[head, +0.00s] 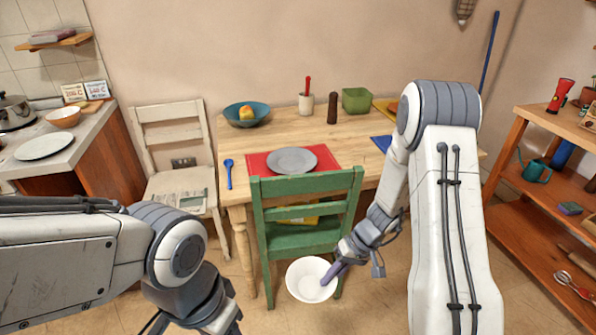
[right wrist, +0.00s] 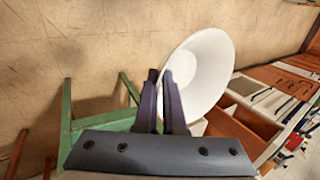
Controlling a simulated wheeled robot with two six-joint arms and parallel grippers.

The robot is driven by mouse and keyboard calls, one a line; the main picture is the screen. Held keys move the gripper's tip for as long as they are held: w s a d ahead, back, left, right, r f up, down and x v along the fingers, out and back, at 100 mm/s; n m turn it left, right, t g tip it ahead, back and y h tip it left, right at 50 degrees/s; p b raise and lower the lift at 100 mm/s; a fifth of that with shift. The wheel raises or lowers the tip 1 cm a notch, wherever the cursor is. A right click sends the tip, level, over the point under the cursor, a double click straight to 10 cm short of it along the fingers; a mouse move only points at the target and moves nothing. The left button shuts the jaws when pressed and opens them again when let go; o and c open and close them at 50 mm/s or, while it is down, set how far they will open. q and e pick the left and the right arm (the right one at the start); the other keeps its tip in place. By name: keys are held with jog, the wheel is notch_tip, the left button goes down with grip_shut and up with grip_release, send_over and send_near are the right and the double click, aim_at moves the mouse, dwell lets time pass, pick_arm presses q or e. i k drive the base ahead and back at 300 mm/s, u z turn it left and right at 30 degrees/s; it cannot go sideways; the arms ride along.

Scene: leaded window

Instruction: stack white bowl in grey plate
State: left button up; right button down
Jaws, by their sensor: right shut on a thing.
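The white bowl (head: 312,280) is held by its rim in my right gripper (head: 333,272), in front of the green chair. In the right wrist view the bowl (right wrist: 213,72) is beside and partly behind the fingers of my right gripper (right wrist: 162,80), which are close together at its rim. The grey plate (head: 292,160) lies on a red placemat (head: 257,165) on the wooden table, with nothing on it. My left arm is at the lower left of the head view; its fingertips are not visible.
A green chair (head: 307,184) stands between the bowl and the plate at the table's front edge. A blue spoon (head: 228,172), a blue bowl (head: 234,107) with food, a white cup (head: 306,104), a dark mill (head: 332,108) and a green container (head: 356,100) are on the table.

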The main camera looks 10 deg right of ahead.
aim_at(292, 162)
jog(key=z, duration=0.85)
jog(key=i, duration=0.7)
jog(key=u, duration=0.3)
